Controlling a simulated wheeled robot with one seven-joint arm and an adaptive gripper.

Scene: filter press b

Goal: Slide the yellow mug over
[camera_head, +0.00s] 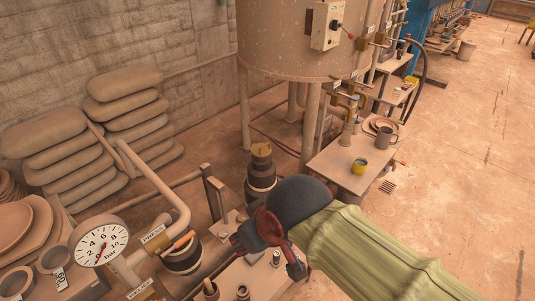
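A small yellow mug (360,166) stands upright on a low pale table (337,158) right of centre. A larger grey-brown mug or jug (384,138) stands behind it to the right, apart from it. My gripper (266,254) is at the lower centre, on the near left side of the yellow mug and well clear of it. My arm in its green sleeve comes in from the lower right. The dark gripper is seen from behind, with a dark red round part on it. Its fingertips are not clear, so I cannot tell whether it is open or holds anything.
Stacked plates (377,125) lie at the table's back. A large tank (305,40) on legs stands behind. A pressure gauge (99,241) and pipes fill the lower left. Small pots (242,292) stand below my gripper. Open floor (460,150) lies right.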

